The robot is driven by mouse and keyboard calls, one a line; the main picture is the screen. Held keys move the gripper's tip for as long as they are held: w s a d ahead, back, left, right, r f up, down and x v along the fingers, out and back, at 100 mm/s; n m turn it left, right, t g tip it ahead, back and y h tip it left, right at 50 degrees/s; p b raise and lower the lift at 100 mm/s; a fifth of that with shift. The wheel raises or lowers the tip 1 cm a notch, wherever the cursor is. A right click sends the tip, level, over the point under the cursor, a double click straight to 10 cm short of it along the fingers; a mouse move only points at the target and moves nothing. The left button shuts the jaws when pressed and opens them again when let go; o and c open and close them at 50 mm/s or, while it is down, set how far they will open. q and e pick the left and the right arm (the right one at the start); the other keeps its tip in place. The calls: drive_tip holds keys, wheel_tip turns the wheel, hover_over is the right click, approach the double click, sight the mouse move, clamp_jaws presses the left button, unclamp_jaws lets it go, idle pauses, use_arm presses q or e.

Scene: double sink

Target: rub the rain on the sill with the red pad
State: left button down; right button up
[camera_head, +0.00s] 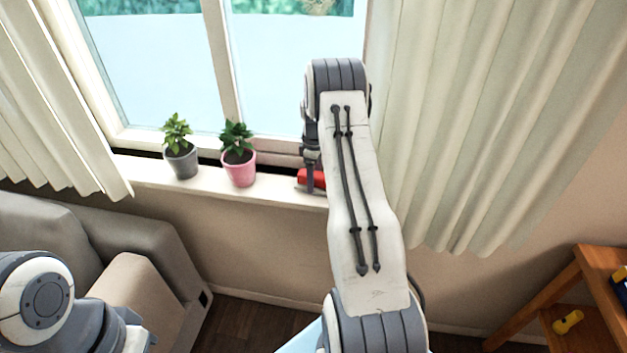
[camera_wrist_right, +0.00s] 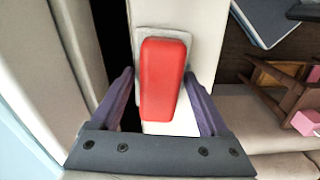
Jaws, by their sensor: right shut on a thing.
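The red pad (camera_head: 304,179) is at the right part of the white window sill (camera_head: 210,186), partly hidden by my right arm in the head view. My right gripper (camera_head: 312,182) is shut on it, pointing down. In the right wrist view the red pad (camera_wrist_right: 163,80) sits between the two fingers of the right gripper (camera_wrist_right: 158,90), over the sill. A pale grey patch (camera_wrist_right: 165,31), seemingly the rain, shows around the pad's far end and the pad covers part of it. I cannot tell if the pad touches the sill. My left gripper is out of view.
A grey pot (camera_head: 182,163) and a pink pot (camera_head: 240,173) with plants stand on the sill, left of the pad. Curtains (camera_head: 480,110) hang on both sides. A grey sofa (camera_head: 130,275) is below left; a wooden shelf (camera_head: 545,318) stands at right.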

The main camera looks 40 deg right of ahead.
sight(311, 198)
drive_tip(key=shift+w+d+f, duration=0.15)
drive_tip(key=shift+w+d, duration=0.75)
drive_tip(key=shift+d, duration=0.2)
drive_tip(key=shift+s+a, duration=1.2)
drive_tip(key=shift+a, duration=0.25)
drive_tip(key=shift+s+a+f, duration=0.1)
drive_tip(key=shift+s+a, duration=1.3)
drive_tip(key=shift+a, duration=0.2)
drive_tip(key=shift+w+d, duration=0.4)
drive_tip(key=shift+w, duration=0.05)
drive_tip(key=shift+w+d+r+p, duration=0.2)
drive_tip(key=shift+w+d+p, duration=0.15)
drive_tip(key=shift+w+d, duration=0.7)
drive_tip(key=shift+w+d+f, duration=0.1)
drive_tip(key=shift+w+d, duration=0.45)
drive_tip(key=shift+d, duration=0.2)
drive_tip(key=shift+w+d+f, duration=0.1)
drive_tip(key=shift+w+d, duration=0.4)
drive_tip(key=shift+d, duration=0.2)
drive_tip(key=shift+w+d+r, duration=0.15)
drive_tip(key=shift+r, duration=0.05)
drive_tip(key=shift+s+a, duration=1.3)
drive_tip(key=shift+a, duration=0.2)
drive_tip(key=shift+s+a+f, duration=0.15)
drive_tip(key=shift+s+a, duration=1.2)
drive_tip(key=shift+a, duration=0.25)
